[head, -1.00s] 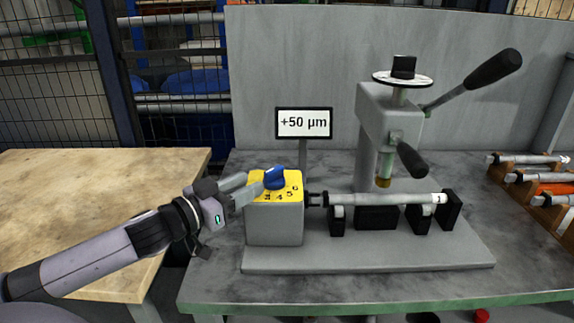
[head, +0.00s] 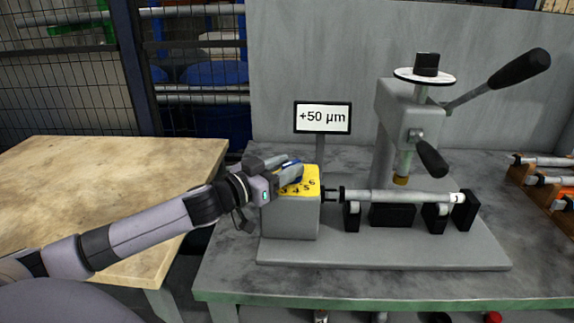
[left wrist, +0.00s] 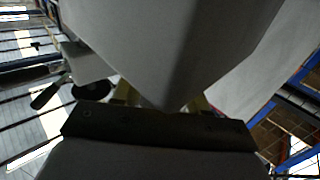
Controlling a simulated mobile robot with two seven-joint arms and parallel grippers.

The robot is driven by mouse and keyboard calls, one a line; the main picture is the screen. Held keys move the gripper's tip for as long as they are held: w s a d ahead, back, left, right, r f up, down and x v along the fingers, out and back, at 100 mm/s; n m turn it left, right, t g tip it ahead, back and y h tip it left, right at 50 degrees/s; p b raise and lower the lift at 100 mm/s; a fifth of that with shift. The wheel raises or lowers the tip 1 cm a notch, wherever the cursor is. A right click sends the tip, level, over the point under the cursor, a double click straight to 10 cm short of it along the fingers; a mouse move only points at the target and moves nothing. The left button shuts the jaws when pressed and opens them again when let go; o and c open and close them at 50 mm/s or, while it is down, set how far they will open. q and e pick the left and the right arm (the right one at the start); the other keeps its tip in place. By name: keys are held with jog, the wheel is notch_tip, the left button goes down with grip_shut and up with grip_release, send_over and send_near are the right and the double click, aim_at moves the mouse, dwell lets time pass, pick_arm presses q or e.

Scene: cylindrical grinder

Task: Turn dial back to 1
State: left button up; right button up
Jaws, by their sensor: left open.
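The blue dial (head: 293,171) sits on the yellow numbered top (head: 309,187) of the grey box (head: 291,221). Several numbers show on the yellow face; the rest of it is hidden by my gripper. My left gripper (head: 285,168) is open, with its fingers at the dial, one along its far side. I cannot tell whether they touch it. The left wrist view shows mostly a large grey surface close up, and the dial cannot be made out there. My right gripper is not in view.
A sign reading +50 µm (head: 323,118) stands behind the box. A shaft (head: 400,196) lies on black supports to its right, below a lever press (head: 410,120). A wooden table (head: 100,180) is at left.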

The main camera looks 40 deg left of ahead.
pick_arm(q)
jog(key=shift+w+d, duration=0.1)
jog(key=shift+w, duration=0.25)
grip_shut()
